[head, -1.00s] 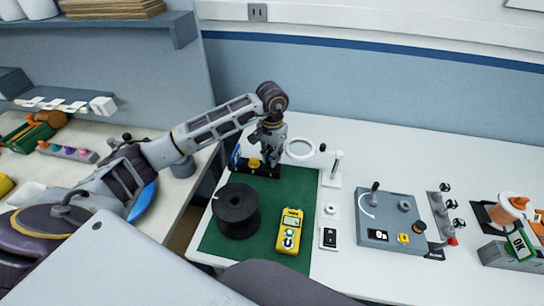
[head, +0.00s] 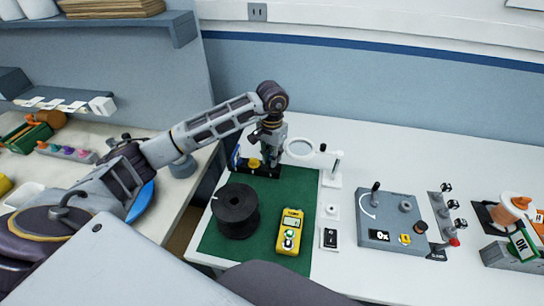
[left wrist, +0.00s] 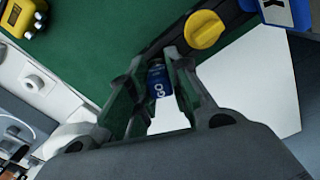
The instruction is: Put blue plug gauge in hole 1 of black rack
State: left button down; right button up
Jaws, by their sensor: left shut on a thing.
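My left gripper (head: 270,158) points down over the right part of the black rack (head: 262,172), at the back of the green mat. In the left wrist view its fingers (left wrist: 160,95) are shut on the blue plug gauge (left wrist: 157,88), which bears the word GO. The gauge's lower end is hidden, so I cannot tell whether it sits in a hole. A yellow gauge (head: 254,163) stands in the rack beside the gripper, and its round head also shows in the left wrist view (left wrist: 203,30). Another blue piece (head: 236,158) is at the rack's left end. My right gripper is not in view.
A black spool (head: 236,210) and a yellow meter (head: 290,232) stand on the green mat (head: 265,240). A magnifier ring (head: 300,149) is just right of the gripper. A grey control box (head: 390,222) stands farther right. The white table behind is clear.

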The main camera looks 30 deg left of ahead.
pick_arm(q)
jog(key=shift+f+b, duration=1.1)
jog(key=shift+f, duration=0.1)
dwell(0.5)
jog(key=c, duration=1.3)
grip_release()
jog(key=shift+o, duration=0.2)
jog(key=shift+r, duration=0.15)
jog(key=shift+r, duration=3.95)
